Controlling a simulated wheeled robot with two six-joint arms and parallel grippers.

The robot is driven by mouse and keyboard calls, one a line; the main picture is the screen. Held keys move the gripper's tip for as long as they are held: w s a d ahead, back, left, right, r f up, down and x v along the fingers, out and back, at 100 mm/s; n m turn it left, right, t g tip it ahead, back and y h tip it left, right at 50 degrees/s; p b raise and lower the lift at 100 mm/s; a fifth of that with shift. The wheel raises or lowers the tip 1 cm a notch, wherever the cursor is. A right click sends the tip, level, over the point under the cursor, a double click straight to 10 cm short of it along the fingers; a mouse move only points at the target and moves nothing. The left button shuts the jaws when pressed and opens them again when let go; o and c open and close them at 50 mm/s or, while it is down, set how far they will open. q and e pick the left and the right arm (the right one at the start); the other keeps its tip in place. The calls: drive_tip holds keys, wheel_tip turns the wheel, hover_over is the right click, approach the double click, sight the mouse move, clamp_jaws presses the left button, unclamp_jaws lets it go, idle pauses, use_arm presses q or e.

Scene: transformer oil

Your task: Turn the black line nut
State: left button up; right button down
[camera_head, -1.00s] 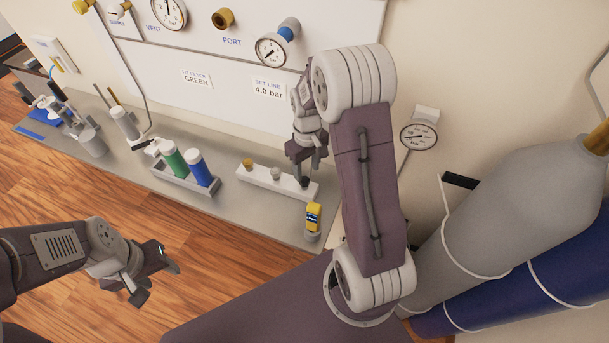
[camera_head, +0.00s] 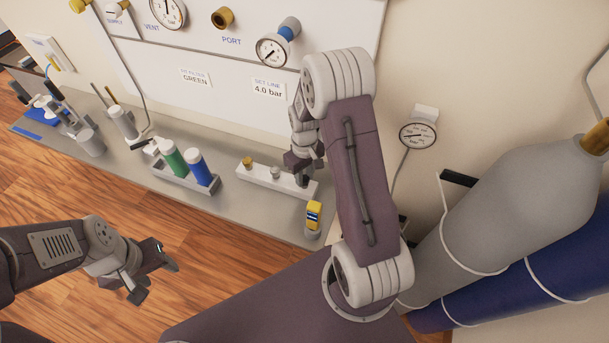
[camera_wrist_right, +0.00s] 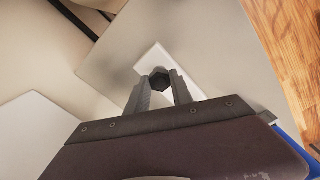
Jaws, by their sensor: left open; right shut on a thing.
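The black line nut (camera_wrist_right: 160,80) is a dark hexagonal piece seen end-on in the right wrist view, between the two fingers. It stands at the right end of a white block (camera_head: 258,178) on the bench, where the fingers mostly hide it in the head view. My right gripper (camera_head: 302,172) reaches down over that end and is shut on the nut; it also shows in the right wrist view (camera_wrist_right: 160,88). My left gripper (camera_head: 156,278) is open and empty, out over the wood floor in front of the bench.
A brass nut (camera_head: 248,162) and a pale nut (camera_head: 276,172) stand on the same block. A tray (camera_head: 180,182) with green and blue cylinders is to the left. A yellow device (camera_head: 314,215) stands close in front. Large gas cylinders (camera_head: 510,210) fill the right side.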

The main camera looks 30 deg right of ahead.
sight(305, 178)
drive_tip(key=shift+m, duration=0.3)
drive_tip(key=m, duration=1.1)
drive_tip(key=shift+w+r+p, duration=0.1)
drive_tip(key=shift+p, duration=0.25)
idle(0.3)
drive_tip(key=c, duration=1.1)
unclamp_jaws()
wheel_tip(305, 178, up, 9)
drive_tip(key=shift+b, duration=0.75)
